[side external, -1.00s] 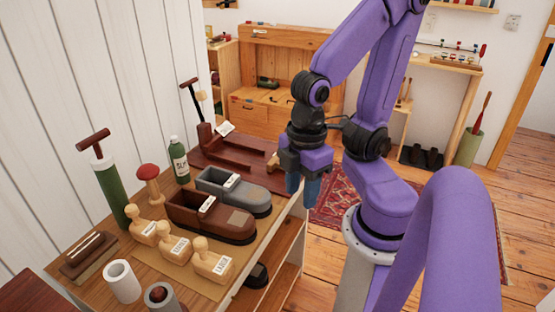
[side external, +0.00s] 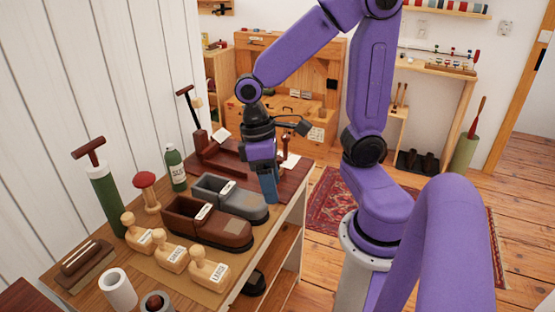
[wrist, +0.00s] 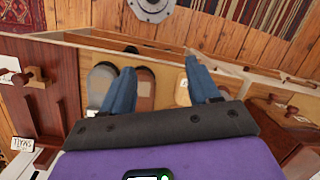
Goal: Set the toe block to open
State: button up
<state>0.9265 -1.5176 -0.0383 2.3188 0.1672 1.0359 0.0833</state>
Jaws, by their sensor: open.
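My gripper (side external: 268,190) is open and empty, fingers pointing down, beside the bench's right edge near the toes of the shoes. In the wrist view its fingers (wrist: 163,86) are spread wide over the bench. A dark red wooden fixture (side external: 209,163) lies at the bench's far end, partly behind my gripper. In the wrist view the fixture (wrist: 41,45) is at the left, outside the fingers, with a small wooden peg-like piece (wrist: 36,76) on it. I cannot tell which part is the toe block or how it is set.
A grey shoe (side external: 243,205) and a brown shoe (side external: 220,232) sit close by. Several wooden stamps (side external: 171,256), a green bottle (side external: 176,168) and a green cylinder (side external: 106,197) stand on the bench. Open floor (side external: 320,262) lies to the right.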

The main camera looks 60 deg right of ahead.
jog(key=w+d+f+m+g+y, duration=0.2)
jog(key=w+d+m+y, duration=0.2)
jog(key=w+d+m, duration=0.45)
jog(key=m+t+y, duration=0.5)
jog(key=m+t, duration=0.9)
jog(key=m, duration=0.9)
send_near(279, 157)
jog(key=x, duration=1)
jog(key=shift+w+a+f, duration=0.1)
jog(key=shift+a, duration=0.2)
